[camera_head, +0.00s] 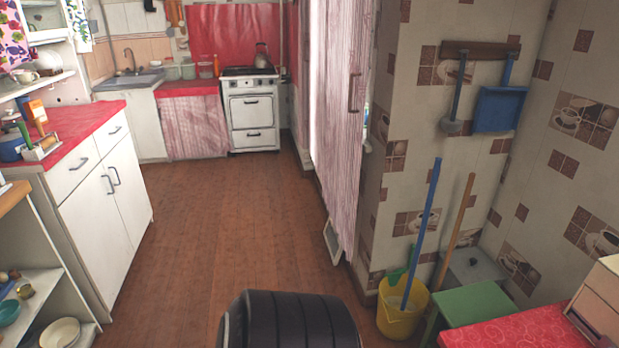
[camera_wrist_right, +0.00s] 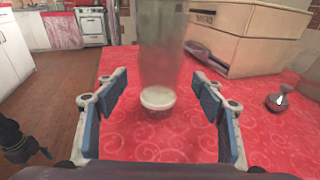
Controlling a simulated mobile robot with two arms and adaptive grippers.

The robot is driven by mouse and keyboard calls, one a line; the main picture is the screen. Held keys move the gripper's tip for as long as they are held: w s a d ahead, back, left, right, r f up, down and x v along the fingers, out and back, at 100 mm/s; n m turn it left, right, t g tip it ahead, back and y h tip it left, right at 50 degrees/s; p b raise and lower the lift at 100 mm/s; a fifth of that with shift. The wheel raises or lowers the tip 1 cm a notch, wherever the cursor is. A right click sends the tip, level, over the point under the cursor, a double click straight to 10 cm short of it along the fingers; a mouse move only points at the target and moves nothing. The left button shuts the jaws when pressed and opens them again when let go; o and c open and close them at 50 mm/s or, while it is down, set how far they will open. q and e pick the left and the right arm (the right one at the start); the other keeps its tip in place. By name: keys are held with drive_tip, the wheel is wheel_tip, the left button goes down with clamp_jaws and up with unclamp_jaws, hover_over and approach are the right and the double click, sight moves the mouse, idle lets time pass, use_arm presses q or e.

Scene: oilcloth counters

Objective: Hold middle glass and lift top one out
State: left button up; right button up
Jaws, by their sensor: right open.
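A tall translucent greenish glass or stack of glasses (camera_wrist_right: 161,50) stands upright on the red table in the right wrist view. Its pale round base (camera_wrist_right: 158,98) rests on the cloth. Its top is cut off by the frame, and I cannot tell the separate glasses apart. My right gripper (camera_wrist_right: 160,78) is open, its blue-padded fingers on either side of the glass with gaps on both sides. A dark jointed part at the left edge, seemingly my left gripper (camera_wrist_right: 22,145), is partly cut off and its jaws are unclear. The head view shows neither gripper nor the glasses.
The red patterned table (camera_head: 515,325) shows at the lower right in the head view. A wooden box (camera_wrist_right: 250,38) stands behind the glass, and a small dark-and-red object (camera_wrist_right: 278,102) lies to the right. A green stool (camera_head: 480,304) and yellow bucket (camera_head: 402,315) stand beside the table.

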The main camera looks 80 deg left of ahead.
drive_tip(key=shift+x, duration=2.2)
drive_tip(key=c, duration=0.7)
drive_tip(key=o, duration=0.6)
drive_tip(key=shift+c, duration=0.2)
